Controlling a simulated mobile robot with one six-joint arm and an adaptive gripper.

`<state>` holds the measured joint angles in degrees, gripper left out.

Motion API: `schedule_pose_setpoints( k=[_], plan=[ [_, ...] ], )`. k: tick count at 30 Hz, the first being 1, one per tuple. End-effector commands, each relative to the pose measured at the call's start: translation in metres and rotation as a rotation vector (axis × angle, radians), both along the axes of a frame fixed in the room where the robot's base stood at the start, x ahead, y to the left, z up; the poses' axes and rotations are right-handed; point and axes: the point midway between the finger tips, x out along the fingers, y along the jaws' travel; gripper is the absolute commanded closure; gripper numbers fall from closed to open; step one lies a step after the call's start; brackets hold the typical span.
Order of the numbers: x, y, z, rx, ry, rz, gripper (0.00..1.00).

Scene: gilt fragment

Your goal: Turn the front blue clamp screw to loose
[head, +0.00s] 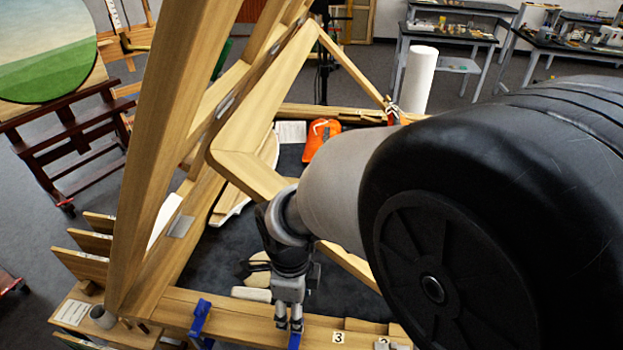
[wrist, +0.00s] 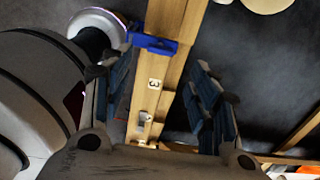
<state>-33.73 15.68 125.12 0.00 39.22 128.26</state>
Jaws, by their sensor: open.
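A blue clamp (head: 295,340) sits on the wooden front beam (head: 250,313), partly hidden by my gripper (head: 289,324). In the wrist view, a blue clamp (wrist: 155,43) lies across the beam (wrist: 168,72) near the top, its blue end reaching past the right edge. My gripper (wrist: 160,78) is open and empty, with a finger on each side of the beam. The clamp shows mostly beyond the fingertips; whether they touch it I cannot tell. A second blue clamp (head: 200,318) is farther left on the beam. The screw's setting cannot be made out.
A small tag reading 3 (wrist: 153,84) and a metal fitting (wrist: 145,120) are on the beam. A tall wooden frame (head: 180,120) leans upward at left. An orange object (head: 321,138) and a white cylinder (head: 418,78) are behind.

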Motion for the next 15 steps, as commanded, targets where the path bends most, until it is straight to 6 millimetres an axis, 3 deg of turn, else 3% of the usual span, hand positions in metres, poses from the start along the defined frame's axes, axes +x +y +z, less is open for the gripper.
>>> schedule_pose_setpoints(
  k=[1, 6, 15],
  plan=[
    [-0.001, -0.001, -0.015, -0.004, 0.005, 0.000, 0.45],
    [-0.001, 0.000, -0.049, -0.002, 0.003, 0.000, 0.45],
    [0.000, 0.000, -0.079, 0.000, 0.000, 0.001, 0.45]
  ],
)
